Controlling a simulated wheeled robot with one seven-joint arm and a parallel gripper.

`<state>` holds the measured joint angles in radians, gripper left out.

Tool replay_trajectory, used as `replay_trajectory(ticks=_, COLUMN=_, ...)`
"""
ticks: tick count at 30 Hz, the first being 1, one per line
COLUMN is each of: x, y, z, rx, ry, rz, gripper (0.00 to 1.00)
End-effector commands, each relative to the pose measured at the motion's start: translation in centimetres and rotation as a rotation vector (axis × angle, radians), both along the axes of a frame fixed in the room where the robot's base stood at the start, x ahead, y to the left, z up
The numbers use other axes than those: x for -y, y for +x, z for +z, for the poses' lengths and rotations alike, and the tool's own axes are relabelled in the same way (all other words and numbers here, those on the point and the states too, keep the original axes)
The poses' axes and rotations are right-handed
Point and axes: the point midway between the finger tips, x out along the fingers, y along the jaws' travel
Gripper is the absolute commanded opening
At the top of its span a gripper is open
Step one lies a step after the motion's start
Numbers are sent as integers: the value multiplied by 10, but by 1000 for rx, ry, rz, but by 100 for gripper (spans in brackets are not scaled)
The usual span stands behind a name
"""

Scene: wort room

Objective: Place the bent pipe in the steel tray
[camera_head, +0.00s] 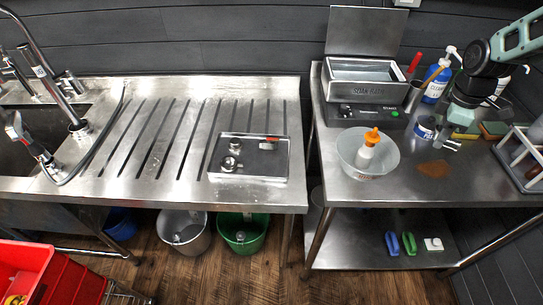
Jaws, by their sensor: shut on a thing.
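The steel tray (226,177) lies flat on the slotted drainboard at centre left. It holds small metal fittings (231,154) on its left side and a red-handled part (268,144) near its back right. My arm reaches in from the upper right, and my gripper (452,134) points down over the right-hand steel table. It is shut on a small silvery piece (449,144), which looks like the bent pipe. The piece is small in view, and my gripper partly hides it. I cannot tell whether it touches the table. The tray is well to the left of my gripper.
A bowl with an orange-capped bottle (367,152) and a water bath (364,93) stand between my gripper and the tray. A labelled tub (425,128), blue bottle (436,82), sponges (494,129) and rack (520,165) are close by. A gap separates the two tables.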

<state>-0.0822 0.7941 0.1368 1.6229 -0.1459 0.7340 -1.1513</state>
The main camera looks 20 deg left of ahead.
Motion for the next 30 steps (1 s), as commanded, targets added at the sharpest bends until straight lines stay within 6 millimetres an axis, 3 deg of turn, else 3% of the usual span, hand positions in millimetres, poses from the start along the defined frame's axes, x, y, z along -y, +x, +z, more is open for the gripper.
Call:
replay_trajectory(ticks=12, x=58, y=-99, z=-68, rx=-6, ry=-5, rz=-849, gripper=0)
replay_trajectory(ticks=18, x=81, y=-136, z=-95, rx=-4, ry=-4, rz=-1191, gripper=0)
replay_trajectory(ticks=24, x=97, y=-162, z=-114, rx=-4, ry=-3, rz=-1435, gripper=0)
replay_trajectory(ticks=30, x=97, y=-161, z=-114, rx=-1, ry=0, rz=-1442, gripper=0)
